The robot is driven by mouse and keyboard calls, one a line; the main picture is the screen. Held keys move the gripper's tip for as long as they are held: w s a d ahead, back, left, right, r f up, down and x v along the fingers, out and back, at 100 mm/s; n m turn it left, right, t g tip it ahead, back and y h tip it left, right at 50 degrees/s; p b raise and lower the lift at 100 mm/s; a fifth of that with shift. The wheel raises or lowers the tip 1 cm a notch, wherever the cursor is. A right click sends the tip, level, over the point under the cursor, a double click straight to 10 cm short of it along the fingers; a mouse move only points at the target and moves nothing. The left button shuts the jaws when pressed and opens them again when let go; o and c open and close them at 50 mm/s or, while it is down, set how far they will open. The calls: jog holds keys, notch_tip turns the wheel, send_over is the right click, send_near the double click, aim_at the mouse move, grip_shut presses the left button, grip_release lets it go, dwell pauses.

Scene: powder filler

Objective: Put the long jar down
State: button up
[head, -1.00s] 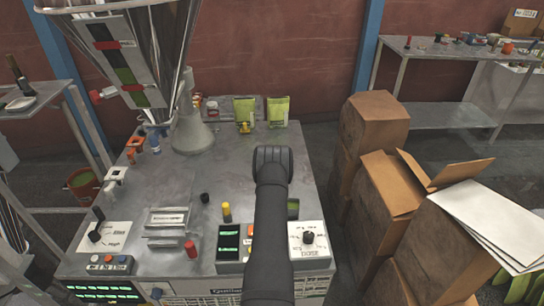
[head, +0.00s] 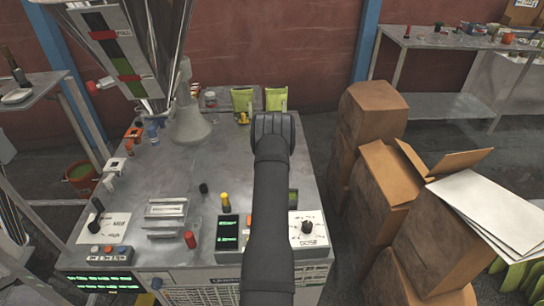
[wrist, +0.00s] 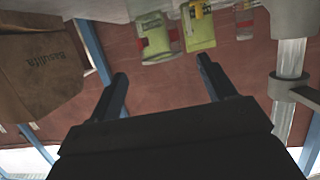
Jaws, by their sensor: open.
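In the wrist view, which is upside down, my gripper (wrist: 162,70) is open, its two dark fingers wide apart with nothing between the tips. A clear jar with red parts (wrist: 155,42) stands beyond the fingers, in front of a green pouch; it looks apart from them. I cannot tell for sure that it is the long jar. A second clear jar (wrist: 245,20) with a red band stands to the right; it also shows at the back of the bench in the head view (head: 210,101). In the head view my own arm hides the gripper and the first jar.
Two green pouches (head: 242,99) stand at the bench's back edge, with a small yellow item (head: 243,119) before them. A grey cone (head: 189,120) and steel hopper stand left. Stacked cardboard boxes (head: 372,130) rise right of the bench (head: 180,190). The bench's middle is mostly clear.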

jog(key=shift+o, duration=0.4)
jog(key=shift+v, duration=2)
jog(key=r+v, duration=0.1)
jog(key=v, duration=0.4)
jog(key=f+x, duration=0.1)
jog(key=x, duration=1.6)
jog(key=shift+g, duration=0.3)
jog(key=shift+f, duration=0.15)
jog(key=c, duration=1.2)
jog(key=shift+o, duration=0.2)
